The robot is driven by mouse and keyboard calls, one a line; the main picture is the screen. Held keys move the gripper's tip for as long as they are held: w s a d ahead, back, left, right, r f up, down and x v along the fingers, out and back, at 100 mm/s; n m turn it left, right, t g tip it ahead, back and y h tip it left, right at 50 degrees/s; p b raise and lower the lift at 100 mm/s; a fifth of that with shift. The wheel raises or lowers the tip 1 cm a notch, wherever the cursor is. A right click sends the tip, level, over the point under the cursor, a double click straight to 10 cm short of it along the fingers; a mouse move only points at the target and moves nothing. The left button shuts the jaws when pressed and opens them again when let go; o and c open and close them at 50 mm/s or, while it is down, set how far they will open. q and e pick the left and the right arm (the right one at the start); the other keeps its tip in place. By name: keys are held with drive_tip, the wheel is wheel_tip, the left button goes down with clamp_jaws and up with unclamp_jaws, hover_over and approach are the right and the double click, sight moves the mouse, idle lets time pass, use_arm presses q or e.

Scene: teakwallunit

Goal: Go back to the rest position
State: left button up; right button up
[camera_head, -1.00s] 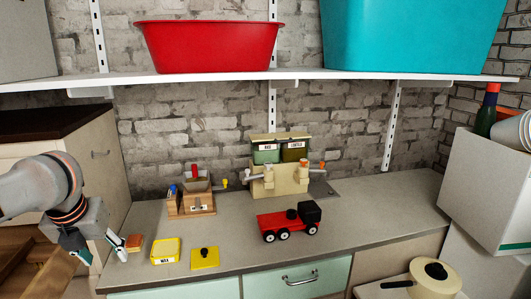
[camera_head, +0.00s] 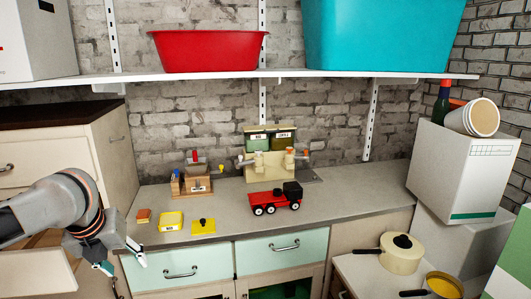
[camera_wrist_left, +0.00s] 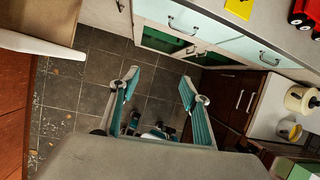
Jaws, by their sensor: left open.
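My left gripper (camera_head: 122,260) is at the lower left in the head view, in front of the counter's front edge and below its top. In the left wrist view its two fingers (camera_wrist_left: 158,95) are spread apart with nothing between them, above the dark tiled floor (camera_wrist_left: 80,90). My right gripper shows in neither view.
The counter (camera_head: 225,232) holds a red toy truck (camera_head: 272,202), a yellow box (camera_head: 170,221), a yellow lid (camera_head: 203,226), an orange block (camera_head: 144,215) and a wooden caddy (camera_head: 190,187). A cream pot (camera_head: 400,258) stands at the lower right. Drawers (camera_head: 180,269) lie below.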

use_arm(q)
drive_tip(key=s+d+f+n+t+h, duration=0.1)
drive_tip(key=d+f+n+t+h, duration=0.4)
drive_tip(key=d+f+n, duration=1.15)
drive_tip(key=s+a+f+n+y, duration=0.1)
drive_tip(key=s+a+f+n, duration=0.2)
drive_tip(key=s+f+n, duration=0.3)
drive_tip(key=s+a+f+n+y, duration=0.1)
drive_tip(key=s+a+f+n, duration=0.2)
drive_tip(key=s+f, duration=1)
wheel_tip(320, 180, down, 2)
drive_tip(key=n, duration=0.2)
drive_tip(key=shift+s+a+n+t+y, duration=0.15)
drive_tip(key=shift+s+n+t+y, duration=0.2)
drive_tip(key=shift+t+y, duration=0.05)
